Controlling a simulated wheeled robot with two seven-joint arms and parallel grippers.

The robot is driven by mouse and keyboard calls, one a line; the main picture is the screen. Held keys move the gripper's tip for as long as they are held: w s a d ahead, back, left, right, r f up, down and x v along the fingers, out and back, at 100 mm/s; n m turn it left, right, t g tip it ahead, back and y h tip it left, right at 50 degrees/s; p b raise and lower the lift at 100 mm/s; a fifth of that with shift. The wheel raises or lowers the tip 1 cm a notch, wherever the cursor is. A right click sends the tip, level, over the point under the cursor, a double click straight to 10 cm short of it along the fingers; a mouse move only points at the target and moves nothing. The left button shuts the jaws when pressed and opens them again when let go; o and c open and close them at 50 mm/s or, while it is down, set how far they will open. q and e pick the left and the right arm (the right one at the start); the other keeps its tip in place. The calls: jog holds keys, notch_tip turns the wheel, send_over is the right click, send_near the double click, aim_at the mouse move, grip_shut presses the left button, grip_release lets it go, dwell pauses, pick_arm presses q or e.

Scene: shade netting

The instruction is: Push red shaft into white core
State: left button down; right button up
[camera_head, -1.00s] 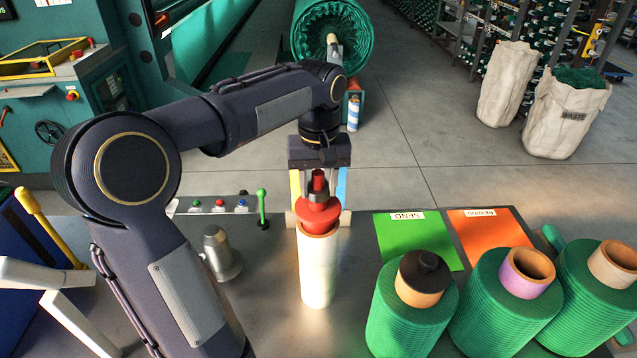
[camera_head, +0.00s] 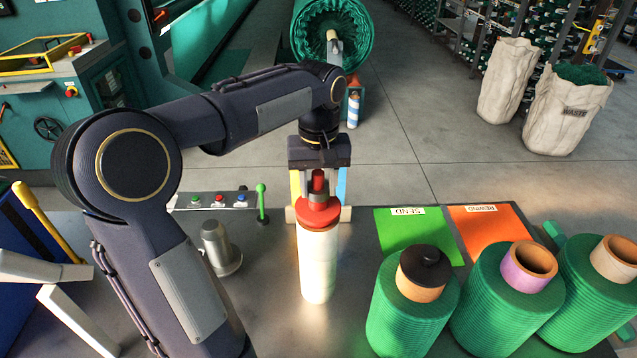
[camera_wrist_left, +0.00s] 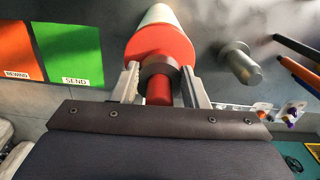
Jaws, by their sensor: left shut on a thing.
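The white core (camera_head: 317,265) stands upright on the dark table in the head view. The red shaft (camera_head: 319,210) sits at its top, its wide red flange against the core's upper rim. Any part of the shaft inside the core is hidden. My left gripper (camera_head: 318,212) points down from above with a finger on each side of the shaft, shut on it. In the left wrist view the red flange (camera_wrist_left: 160,45), a dark collar and a red stub lie between the two fingers (camera_wrist_left: 160,80), with the pale core (camera_wrist_left: 161,14) beyond. My right gripper is not in view.
A grey metal peg (camera_head: 219,249) stands left of the core. A button panel (camera_head: 215,201) with a green lever (camera_head: 262,203) lies behind. Green SEND (camera_head: 412,240) and orange REWIND (camera_head: 488,228) mats are to the right, with several green spools (camera_head: 412,318) in front of them.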

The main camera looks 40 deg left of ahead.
pick_arm(q)
jog(key=shift+f+b, duration=0.65)
jog(key=shift+f, duration=0.3)
jog(key=c, duration=0.7)
grip_release()
jog(key=shift+c, duration=0.2)
jog(key=shift+f, duration=0.1)
notch_tip(320, 180, up, 8)
jog(key=s+d+f+m+t+h, duration=0.2)
jog(key=s+d+f+m, duration=0.1)
jog(key=s+d+f, duration=0.3)
jog(key=s+d+f+m+t+h, duration=0.1)
jog(key=s+d+f+m+t, duration=0.2)
jog(key=s+d+f, duration=0.4)
jog(key=s+m, duration=0.1)
jog(key=s, duration=0.3)
jog(key=shift+d+t+h, duration=0.25)
jog(key=shift+t+h, duration=0.05)
jog(key=shift+h, duration=0.1)
